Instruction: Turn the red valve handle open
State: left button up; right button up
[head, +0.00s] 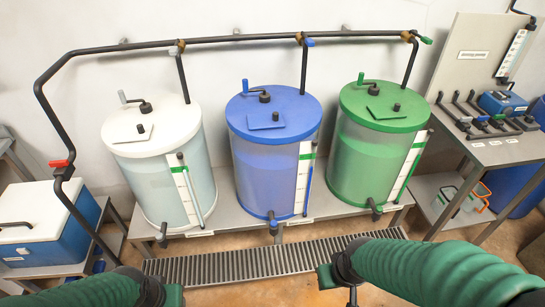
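The red valve handle (60,162) sits on the black pipe at the far left, above the blue cooler. It looks roughly crosswise to the steep pipe there. My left gripper (172,296) is at the bottom edge, below and to the right of the handle and well apart from it; its fingers are mostly cut off. My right gripper (328,279) is at the bottom centre, over the floor, far from the handle. Its fingers are partly hidden by my wrist, and I cannot tell whether it is open. Neither gripper touches anything that I can see.
A blue cooler with a white lid (40,212) stands below the handle. White (150,135), blue (272,125) and green-lidded (382,108) tanks stand on a grey bench. A blue handle (310,42) and a green handle (426,40) are on the upper pipe. A drain grate (245,264) crosses the floor.

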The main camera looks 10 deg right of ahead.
aim_at(59, 162)
jog(key=u, duration=1.25)
jog(key=i+l+u, duration=0.1)
jog(key=i+u, duration=0.25)
jog(key=i, duration=0.2)
jog(key=i+l+u, duration=0.2)
jog(key=i+u, duration=0.15)
jog(key=i, duration=0.2)
